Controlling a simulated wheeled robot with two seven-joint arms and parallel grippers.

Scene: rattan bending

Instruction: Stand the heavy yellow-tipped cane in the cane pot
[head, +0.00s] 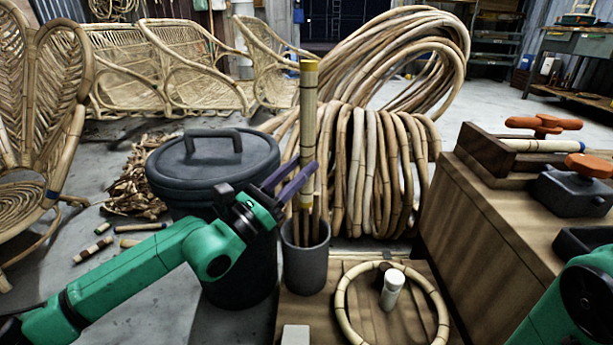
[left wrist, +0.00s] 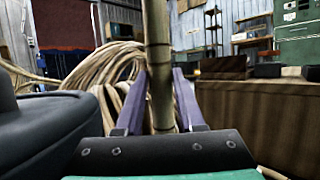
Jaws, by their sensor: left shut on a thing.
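The thick yellow-tipped cane (head: 308,110) stands upright in the head view, with a yellow band at its top and another near its low end. My left gripper (head: 301,172) is shut on it with purple fingers; the cane also rises between the fingers in the left wrist view (left wrist: 159,65). The grey cane pot (head: 305,265) stands directly below, with several thinner canes in it. The cane's low end shows around the pot's mouth; I cannot tell whether it is inside the rim. My right gripper is out of view.
A dark lidded bin (head: 213,165) stands left of the pot. A rattan ring (head: 340,312) lies around a white cylinder (head: 393,288) on the low board. A wooden bench (head: 490,235) is at right, and coiled rattan (head: 375,170) is behind.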

